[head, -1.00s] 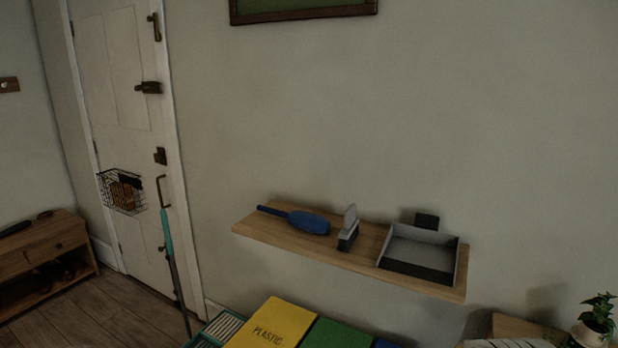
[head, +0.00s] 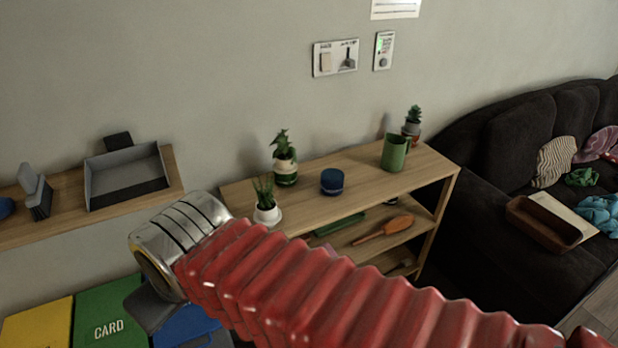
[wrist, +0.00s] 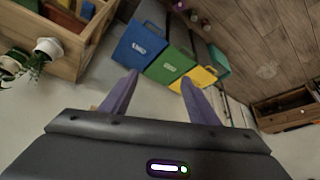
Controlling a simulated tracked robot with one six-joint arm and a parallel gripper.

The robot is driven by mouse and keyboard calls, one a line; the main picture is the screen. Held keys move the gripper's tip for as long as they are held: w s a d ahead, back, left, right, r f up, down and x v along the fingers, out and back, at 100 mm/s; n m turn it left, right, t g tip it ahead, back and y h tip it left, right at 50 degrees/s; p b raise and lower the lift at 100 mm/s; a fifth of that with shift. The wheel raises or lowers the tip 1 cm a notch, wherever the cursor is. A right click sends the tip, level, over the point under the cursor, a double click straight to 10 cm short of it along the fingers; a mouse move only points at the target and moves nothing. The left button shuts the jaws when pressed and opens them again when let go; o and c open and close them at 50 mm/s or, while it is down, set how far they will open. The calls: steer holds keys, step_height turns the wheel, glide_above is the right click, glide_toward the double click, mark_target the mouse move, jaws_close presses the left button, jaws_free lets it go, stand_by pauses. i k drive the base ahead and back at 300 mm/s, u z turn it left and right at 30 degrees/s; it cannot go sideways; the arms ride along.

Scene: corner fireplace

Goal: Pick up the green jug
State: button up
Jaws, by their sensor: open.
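The green jug (head: 395,152) stands upright on the top of a wooden shelf unit (head: 350,176), toward its right end, in the head view. A small potted plant stands close behind it. My red ribbed arm with its metal wrist crosses the lower part of the head view, left of and nearer than the jug. My gripper (wrist: 160,76) shows in the wrist view with its two purple fingers apart and nothing between them. It points toward the bins and floor, away from the jug. I cannot make out the jug in the wrist view.
A blue pot (head: 332,181) and two potted plants, one in a white pot (head: 267,213), stand left of the jug. A wall shelf with a grey tray (head: 126,178) is at left, above bins (head: 110,315). A dark sofa (head: 480,190) stands at right.

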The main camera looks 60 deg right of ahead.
mark_target(394, 152)
steer(key=z, duration=0.95)
steer(key=k, duration=0.05)
steer(key=z, duration=1)
